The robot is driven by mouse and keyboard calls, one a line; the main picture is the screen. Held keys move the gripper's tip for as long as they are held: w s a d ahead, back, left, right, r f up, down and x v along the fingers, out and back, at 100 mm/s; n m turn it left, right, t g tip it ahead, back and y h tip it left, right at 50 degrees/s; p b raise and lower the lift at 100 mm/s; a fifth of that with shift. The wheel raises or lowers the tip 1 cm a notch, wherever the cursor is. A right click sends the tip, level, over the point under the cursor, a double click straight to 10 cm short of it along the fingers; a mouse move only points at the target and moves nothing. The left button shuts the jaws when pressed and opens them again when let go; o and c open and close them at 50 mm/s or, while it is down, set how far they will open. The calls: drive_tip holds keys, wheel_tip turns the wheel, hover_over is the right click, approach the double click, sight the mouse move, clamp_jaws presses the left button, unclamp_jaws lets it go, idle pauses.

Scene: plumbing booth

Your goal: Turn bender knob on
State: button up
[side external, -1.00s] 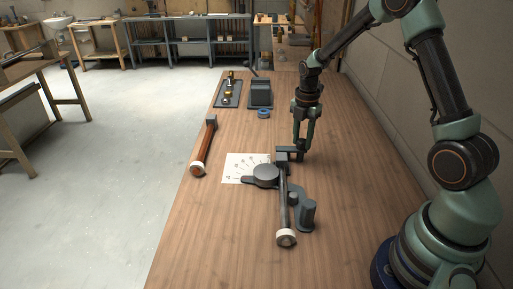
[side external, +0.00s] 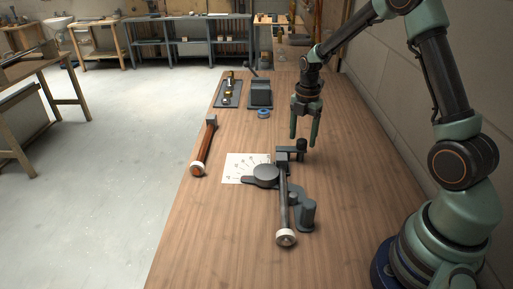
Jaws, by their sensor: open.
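The bender (side external: 265,174) is a dark grey tool with a round disc, lying on the wooden bench over a white sheet with markings. A dark bar with a pale round end (side external: 286,237) runs along it toward the front. A short upright dark knob (side external: 302,146) stands at the bender's far right end, and a thicker upright post (side external: 308,212) stands at its near right. My gripper (side external: 304,139) is open, fingers pointing down, above and around or just behind the far knob; I cannot tell whether they touch. It holds nothing visible.
A wooden-handled tool (side external: 204,148) lies left of the white sheet (side external: 234,168). A blue ring (side external: 263,114), a dark vise-like block (side external: 260,93) and a dark tray (side external: 228,94) with fittings are farther back. The bench's front area is clear; a wall runs along the right.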

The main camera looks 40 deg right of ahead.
sight(302, 140)
wheel_tip(302, 140, up, 11)
idle(0.3)
drive_tip(key=s+a+r+m+t, duration=0.2)
drive_tip(key=s+a+m, duration=0.4)
drive_tip(key=m, duration=0.3)
drive_tip(key=s+a+r+m+t, duration=0.3)
drive_tip(key=s+a+r+m, duration=0.2)
drive_tip(key=m, duration=0.5)
drive_tip(key=s+a, duration=0.2)
drive_tip(key=a, duration=0.1)
drive_tip(key=shift+s+t, duration=0.3)
